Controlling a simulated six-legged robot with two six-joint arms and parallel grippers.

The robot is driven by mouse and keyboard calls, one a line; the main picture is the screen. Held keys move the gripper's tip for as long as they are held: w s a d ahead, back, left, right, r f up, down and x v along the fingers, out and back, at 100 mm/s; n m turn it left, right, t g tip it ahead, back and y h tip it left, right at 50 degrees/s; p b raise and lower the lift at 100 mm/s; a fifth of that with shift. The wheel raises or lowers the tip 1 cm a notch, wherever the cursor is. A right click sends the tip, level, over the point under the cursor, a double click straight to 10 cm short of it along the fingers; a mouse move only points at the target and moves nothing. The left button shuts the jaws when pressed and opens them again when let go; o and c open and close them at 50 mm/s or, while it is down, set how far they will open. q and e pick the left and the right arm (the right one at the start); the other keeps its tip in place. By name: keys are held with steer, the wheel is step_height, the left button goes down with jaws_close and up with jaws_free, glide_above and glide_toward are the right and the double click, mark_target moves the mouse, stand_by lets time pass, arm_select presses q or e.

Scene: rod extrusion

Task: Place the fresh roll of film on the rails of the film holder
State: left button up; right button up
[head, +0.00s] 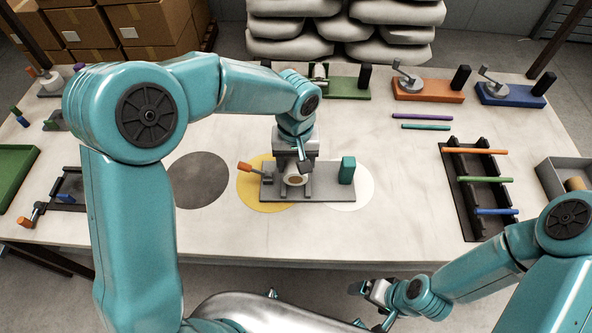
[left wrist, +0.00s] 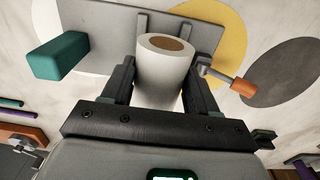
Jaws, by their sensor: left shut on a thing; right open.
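A white film roll (head: 294,180) with a brown core is between the fingers of my left gripper (head: 295,170), which is shut on it. The film holder (head: 325,190) is a grey plate with a teal block (head: 347,170) and an orange-handled lever (head: 246,167). Its grey rails (left wrist: 203,66) stand beside the roll. Whether the roll rests on them is hard to tell. My right gripper (head: 371,291) is open and empty, off the table's front edge.
The holder stands across yellow (head: 248,192) and white (head: 365,192) discs; a dark disc (head: 198,180) lies to its left. A black rack (head: 458,200) with coloured rods and a grey bin (head: 548,180) are at right. Orange (head: 428,92) and blue (head: 510,95) fixtures stand behind.

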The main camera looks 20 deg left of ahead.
mark_target(296, 160)
arm_select(q)
steer(key=shift+f, duration=2.2)
steer(key=o, duration=1.2)
steer(key=shift+r, duration=0.1)
step_height(296, 160, up, 12)
steer(key=shift+f, duration=0.1)
